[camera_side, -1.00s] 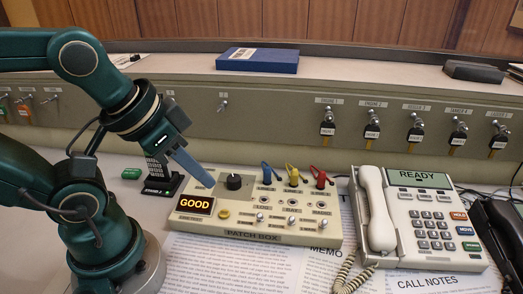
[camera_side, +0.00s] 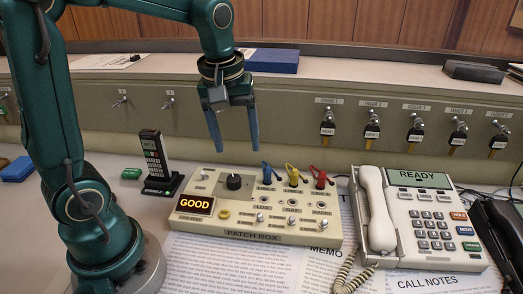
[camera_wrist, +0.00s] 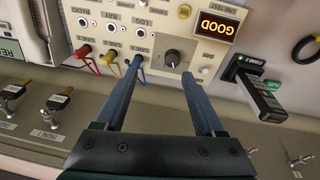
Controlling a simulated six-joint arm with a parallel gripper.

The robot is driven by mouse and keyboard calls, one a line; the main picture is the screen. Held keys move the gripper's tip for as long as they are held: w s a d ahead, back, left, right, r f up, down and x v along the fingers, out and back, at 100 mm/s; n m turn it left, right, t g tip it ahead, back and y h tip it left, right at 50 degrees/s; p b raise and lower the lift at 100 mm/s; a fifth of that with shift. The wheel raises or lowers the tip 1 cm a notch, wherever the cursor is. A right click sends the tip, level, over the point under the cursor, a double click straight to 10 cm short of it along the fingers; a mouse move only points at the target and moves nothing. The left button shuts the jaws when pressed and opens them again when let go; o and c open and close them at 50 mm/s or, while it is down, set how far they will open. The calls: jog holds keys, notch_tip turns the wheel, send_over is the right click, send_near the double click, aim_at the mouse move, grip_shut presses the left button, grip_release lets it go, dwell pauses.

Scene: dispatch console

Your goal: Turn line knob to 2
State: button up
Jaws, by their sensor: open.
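The patch box (camera_side: 270,236) is a cream panel on the desk with a lit GOOD display (camera_side: 194,205). Its black line knob (camera_side: 234,182) is at the upper left of the panel, beside several plugs. The knob also shows in the wrist view (camera_wrist: 172,58), between and beyond my fingertips; its setting is too small to read. My gripper (camera_side: 237,146) points down above the knob with its two blue fingers apart and empty. In the wrist view my gripper (camera_wrist: 158,98) is open, and its fingers do not touch the knob.
Blue, yellow and red plugs (camera_side: 292,176) stand just right of the knob. A desk phone (camera_side: 425,215) is at the right. A cordless handset (camera_side: 156,160) stands in its cradle left of the box. Keys hang on the panel behind.

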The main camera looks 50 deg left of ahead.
jog(key=n+g, duration=0.2)
send_over(234, 178)
jog(key=shift+h, duration=0.3)
jog(key=f, duration=0.5)
jog(key=shift+w+d+f, duration=0.1)
jog(key=shift+w+f, duration=0.15)
jog(key=shift+s+f, duration=0.1)
jog(key=shift+f, duration=0.25)
jog(key=shift+s+f, duration=0.1)
jog(key=shift+f, duration=2.3)
jog(key=shift+c, duration=0.3)
grip_shut()
